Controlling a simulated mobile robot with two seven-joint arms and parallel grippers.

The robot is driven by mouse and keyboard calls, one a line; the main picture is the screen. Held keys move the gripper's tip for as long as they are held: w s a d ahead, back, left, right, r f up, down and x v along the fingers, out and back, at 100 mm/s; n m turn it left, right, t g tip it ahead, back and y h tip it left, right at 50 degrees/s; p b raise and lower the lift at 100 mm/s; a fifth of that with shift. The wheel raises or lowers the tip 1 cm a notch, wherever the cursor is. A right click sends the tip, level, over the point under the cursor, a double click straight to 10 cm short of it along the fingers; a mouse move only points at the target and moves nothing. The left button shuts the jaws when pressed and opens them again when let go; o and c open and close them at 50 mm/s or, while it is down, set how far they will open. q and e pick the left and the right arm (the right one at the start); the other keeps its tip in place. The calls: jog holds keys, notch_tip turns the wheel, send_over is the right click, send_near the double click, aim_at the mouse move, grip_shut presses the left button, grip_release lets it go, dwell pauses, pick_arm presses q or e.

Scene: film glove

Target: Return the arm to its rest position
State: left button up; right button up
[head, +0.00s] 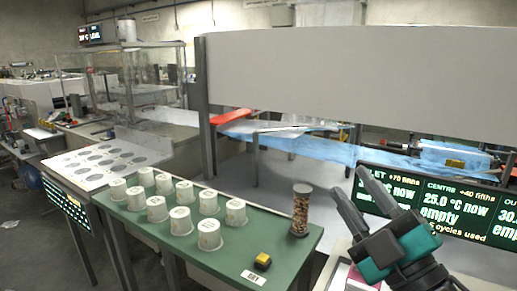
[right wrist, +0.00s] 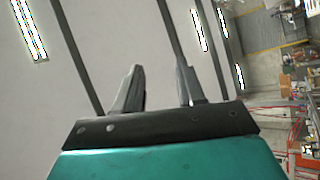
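My right gripper (head: 350,184) is raised at the lower right of the head view, in front of a dark display. Its two grey fingers stand apart with nothing between them. The right wrist view also shows this gripper (right wrist: 159,72) open and empty, with pale wall and dark posts behind it. The teal part of my right arm shows below the fingers. My left arm and left gripper are not in view.
A green table (head: 165,228) holds several white cups (head: 208,234), a jar (head: 301,208) and a small yellow-and-black block (head: 263,261). A display (head: 437,205) stands behind my right gripper. A grey panel (head: 370,85) spans above blue film (head: 300,143). A plate with round holes (head: 105,163) lies left.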

jog(key=s+d+f+m+g+h, duration=0.1)
jog(key=d+f+m+g+h, duration=0.4)
jog(key=f, duration=0.5)
jog(key=s+d+f+m+g+h, duration=0.1)
jog(key=d+f+m+g+h, duration=0.15)
jog(key=f+m+h, duration=0.6)
jog(key=s+f+m+g+y, duration=0.25)
jog(key=s+f+g, duration=0.85)
jog(key=s+f, duration=0.55)
jog(key=w+a+f+n+t+y, duration=0.1)
jog(key=w+a+f+t+y, duration=0.1)
jog(key=w+f+t, duration=0.4)
jog(key=shift+w+a+f+t+y, duration=0.3)
jog(key=shift+w+a+f+t, duration=0.05)
jog(key=shift+a+f+t, duration=0.55)
jog(key=shift+d, duration=0.1)
